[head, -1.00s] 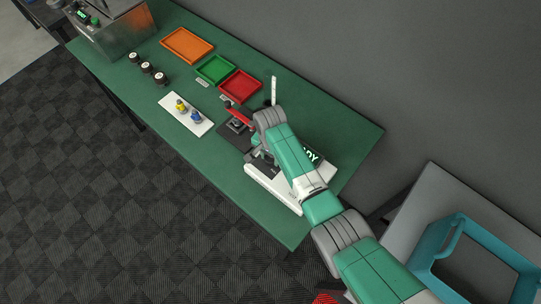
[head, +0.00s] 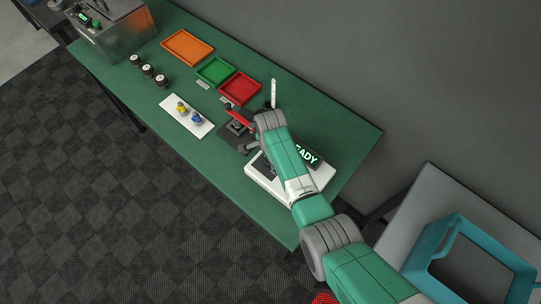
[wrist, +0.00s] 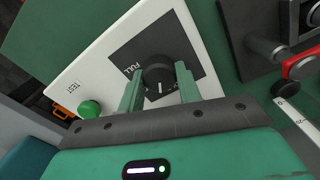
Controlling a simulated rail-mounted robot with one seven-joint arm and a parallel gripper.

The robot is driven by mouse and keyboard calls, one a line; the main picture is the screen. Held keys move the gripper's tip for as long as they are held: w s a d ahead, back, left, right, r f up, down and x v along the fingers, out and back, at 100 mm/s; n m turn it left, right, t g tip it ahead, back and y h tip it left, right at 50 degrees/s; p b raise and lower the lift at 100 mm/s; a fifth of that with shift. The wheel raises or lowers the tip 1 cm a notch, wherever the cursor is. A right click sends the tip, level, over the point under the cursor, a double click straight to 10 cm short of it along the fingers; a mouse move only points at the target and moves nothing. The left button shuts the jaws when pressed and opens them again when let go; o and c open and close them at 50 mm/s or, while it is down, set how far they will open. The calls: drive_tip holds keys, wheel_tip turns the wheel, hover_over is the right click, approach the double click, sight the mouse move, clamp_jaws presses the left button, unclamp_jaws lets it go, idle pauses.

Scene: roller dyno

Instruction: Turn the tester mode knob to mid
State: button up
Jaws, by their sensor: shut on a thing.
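The tester is a white box (head: 262,185) on the bench, with a dark panel (wrist: 196,50) on its face. The round black mode knob (wrist: 158,72) sits on this panel in the wrist view. A white line on the knob points toward my gripper's palm, and the word FULL is printed beside the knob. My gripper (wrist: 160,85) is shut on the knob, one finger on each side. In the head view my arm hides the knob and the fingers. A green button (wrist: 90,109) marked TEST is on the same white face. A display (head: 306,155) shows part of READY in green.
A dark fixture with a red lever (head: 240,118) stands close beside the tester. Red (head: 241,88), green (head: 215,70) and orange (head: 187,47) trays lie farther along the bench. A white plate (head: 186,116) holds small blue and yellow parts.

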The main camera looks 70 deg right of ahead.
drive_tip(key=m, duration=0.5)
drive_tip(key=shift+m, duration=0.3)
idle(0.4)
drive_tip(key=o, duration=1)
wheel_tip(320, 180, up, 8)
drive_tip(key=shift+f+p, duration=0.1)
drive_tip(key=shift+p, duration=0.55)
